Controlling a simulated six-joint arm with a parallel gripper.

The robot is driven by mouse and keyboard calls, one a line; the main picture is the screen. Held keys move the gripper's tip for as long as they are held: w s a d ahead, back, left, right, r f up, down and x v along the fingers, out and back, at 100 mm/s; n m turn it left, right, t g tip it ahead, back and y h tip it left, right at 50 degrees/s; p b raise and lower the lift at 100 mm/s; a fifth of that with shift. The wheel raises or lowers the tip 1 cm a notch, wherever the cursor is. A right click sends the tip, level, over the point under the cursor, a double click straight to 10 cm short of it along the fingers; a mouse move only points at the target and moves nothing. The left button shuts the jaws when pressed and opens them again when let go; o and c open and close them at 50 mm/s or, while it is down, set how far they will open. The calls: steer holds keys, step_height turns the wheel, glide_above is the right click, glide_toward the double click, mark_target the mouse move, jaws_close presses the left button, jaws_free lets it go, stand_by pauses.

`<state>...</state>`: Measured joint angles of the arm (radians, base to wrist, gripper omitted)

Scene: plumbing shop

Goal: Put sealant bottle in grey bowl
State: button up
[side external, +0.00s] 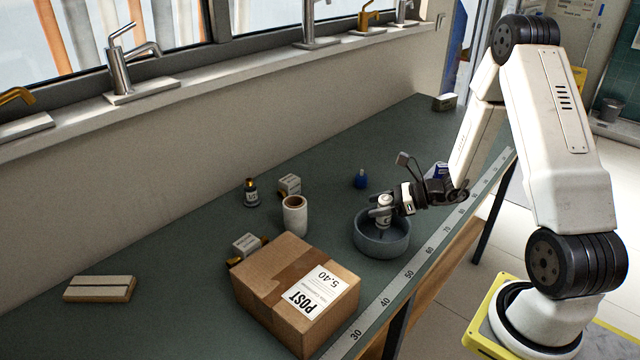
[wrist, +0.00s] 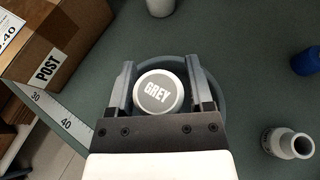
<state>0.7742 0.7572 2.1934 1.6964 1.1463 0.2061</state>
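The sealant bottle (side external: 382,215) is pale, with a round grey cap marked GREY (wrist: 160,92) in the wrist view. It is upright, or nearly so, over the inside of the grey bowl (side external: 382,243). The bowl's rim (wrist: 217,92) shows around the bottle in the wrist view. My gripper (wrist: 160,75) has its fingers on both sides of the bottle and looks shut on it. In the side view my gripper (side external: 388,205) is low over the bowl. The bottle's base is hidden, so I cannot tell whether it touches the bowl's floor.
A cardboard box (side external: 295,288) stands left of the bowl. A grey pipe fitting (wrist: 288,143) is at right in the wrist view. A ruler strip (side external: 410,273) lines the front edge.

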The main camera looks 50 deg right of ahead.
steer(key=shift+o, duration=0.7)
steer(key=shift+r, duration=0.15)
steer(key=shift+s+d+r, duration=0.1)
steer(key=v, duration=1.1)
steer(key=shift+s+d, duration=0.2)
steer(key=shift+s, duration=0.05)
steer(key=shift+r, duration=0.1)
